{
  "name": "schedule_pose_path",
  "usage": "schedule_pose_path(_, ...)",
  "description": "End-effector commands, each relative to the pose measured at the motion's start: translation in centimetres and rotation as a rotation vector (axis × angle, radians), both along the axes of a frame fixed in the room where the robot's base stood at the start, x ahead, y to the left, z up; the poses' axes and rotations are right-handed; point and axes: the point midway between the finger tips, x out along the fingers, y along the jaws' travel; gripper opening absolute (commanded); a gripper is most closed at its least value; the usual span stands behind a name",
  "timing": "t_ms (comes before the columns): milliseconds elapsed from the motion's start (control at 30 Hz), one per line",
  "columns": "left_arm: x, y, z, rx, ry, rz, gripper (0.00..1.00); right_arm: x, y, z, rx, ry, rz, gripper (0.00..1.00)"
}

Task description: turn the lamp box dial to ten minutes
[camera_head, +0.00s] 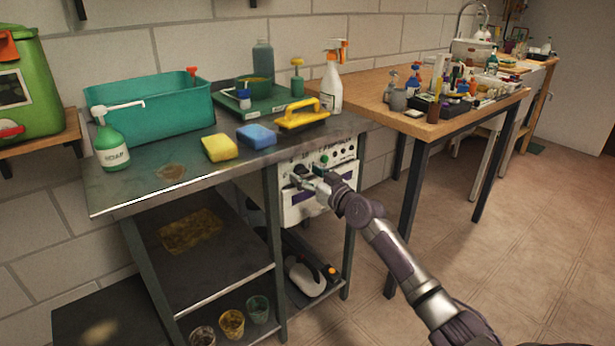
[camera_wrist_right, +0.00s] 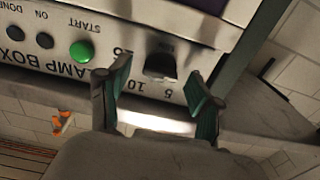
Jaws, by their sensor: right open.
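The white lamp box (camera_head: 303,208) is under the metal bench, its control panel facing out. In the right wrist view the lamp box panel (camera_wrist_right: 60,70) appears upside down, with a green START button (camera_wrist_right: 82,51), two dark round spots, and the black dial (camera_wrist_right: 160,66). The numbers 5 and 10 read near the dial; which mark it points to I cannot tell. My right gripper (camera_head: 308,180) is open at the panel. In the wrist view its teal-padded fingers (camera_wrist_right: 160,78) stand either side of the dial; contact is not clear. My left gripper is not in view.
The bench top (camera_head: 140,190) above holds a yellow sponge (camera_head: 219,148), a blue sponge (camera_head: 256,136), a yellow-handled brush (camera_head: 303,116) and a teal bin (camera_head: 150,112). A bench leg (camera_head: 349,235) stands right of the box. Open floor (camera_head: 530,240) lies at right.

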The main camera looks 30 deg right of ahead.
Motion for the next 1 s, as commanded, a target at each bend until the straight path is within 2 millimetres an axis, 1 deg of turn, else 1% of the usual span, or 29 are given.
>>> schedule_pose_path(67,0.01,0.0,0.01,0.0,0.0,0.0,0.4,-0.02,0.01,-0.01,0.0,0.0,0.0,0.65)
schedule_pose_path(100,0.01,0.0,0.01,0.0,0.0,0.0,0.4,-0.02,0.01,-0.01,0.0,0.0,0.0,0.58)
schedule_pose_path(367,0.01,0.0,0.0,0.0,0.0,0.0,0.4,-0.04,0.01,-0.01,0.0,0.0,0.0,0.15)
schedule_pose_path(400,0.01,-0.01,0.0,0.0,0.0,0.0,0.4,-0.04,0.0,-0.01,0.0,0.0,0.0,0.08)
schedule_pose_path(433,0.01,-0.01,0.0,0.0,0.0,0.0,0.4,-0.05,0.0,-0.01,0.0,0.0,0.0,0.05)
schedule_pose_path(733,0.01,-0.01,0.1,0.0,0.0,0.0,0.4,-0.05,0.0,0.01,0.039,0.003,0.0,0.05)
schedule_pose_path(867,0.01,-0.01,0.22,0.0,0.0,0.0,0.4,-0.05,0.01,0.03,0.101,0.008,0.0,0.05)
schedule_pose_path(1000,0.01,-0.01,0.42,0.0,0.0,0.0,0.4,-0.05,0.0,0.05,0.201,0.016,0.0,0.05)
